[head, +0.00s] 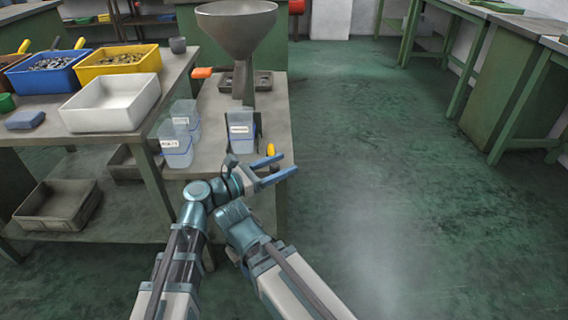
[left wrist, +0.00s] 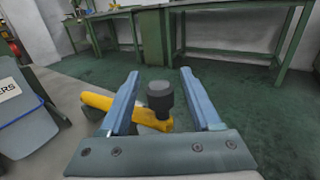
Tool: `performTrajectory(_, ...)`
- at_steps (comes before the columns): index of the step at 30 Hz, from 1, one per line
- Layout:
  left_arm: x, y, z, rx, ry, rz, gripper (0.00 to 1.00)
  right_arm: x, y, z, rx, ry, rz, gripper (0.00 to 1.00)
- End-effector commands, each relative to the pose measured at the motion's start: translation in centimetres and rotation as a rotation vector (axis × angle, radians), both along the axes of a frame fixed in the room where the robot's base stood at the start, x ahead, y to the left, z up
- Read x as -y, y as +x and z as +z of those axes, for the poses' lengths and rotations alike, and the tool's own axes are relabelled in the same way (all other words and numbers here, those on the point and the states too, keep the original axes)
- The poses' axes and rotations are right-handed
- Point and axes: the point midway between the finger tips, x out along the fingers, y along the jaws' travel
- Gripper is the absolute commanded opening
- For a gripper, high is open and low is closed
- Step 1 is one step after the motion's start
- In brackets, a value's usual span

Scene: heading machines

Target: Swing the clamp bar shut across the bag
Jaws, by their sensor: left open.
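A clear blue-tinted bag (head: 240,133) with a white label stands upright in a dark holder near the bench's front right. The clamp bar is yellow; its end (head: 271,150) shows right of the bag in the head view. In the left wrist view the yellow bar (left wrist: 98,101) carries an upright black knob (left wrist: 160,97). The bag (left wrist: 22,108) is at the left edge there, and the bar points away from it. My left gripper (head: 286,164) is open, and the knob stands between its fingers with gaps on both sides.
A grey funnel (head: 237,35) stands behind the bag. Two more labelled bags (head: 177,146) (head: 187,115) stand to its left. A white bin (head: 110,104) and blue and yellow bins sit on the left table. The floor on the right is clear.

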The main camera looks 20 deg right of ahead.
Motion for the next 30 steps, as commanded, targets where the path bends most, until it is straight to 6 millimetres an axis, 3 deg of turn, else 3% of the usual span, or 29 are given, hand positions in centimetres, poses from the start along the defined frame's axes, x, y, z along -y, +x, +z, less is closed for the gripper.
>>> performTrajectory(14, 1.07, 0.28, 0.0, 0.0, 0.0, 0.0, 0.64, 0.0, 0.0, 0.0, 0.0, 0.0, 0.0, 0.32)
performTrajectory(24, 1.04, 0.29, 0.0, 0.0, 0.0, 0.0, 0.03, 0.0, 0.0, 0.0, 0.0, 0.0, 0.0, 0.32)
performTrajectory(30, 1.03, 0.28, 0.0, 0.0, 0.0, 0.0, 0.0, 0.0, 0.0, 0.0, 0.0, 0.0, 0.0, 0.32)
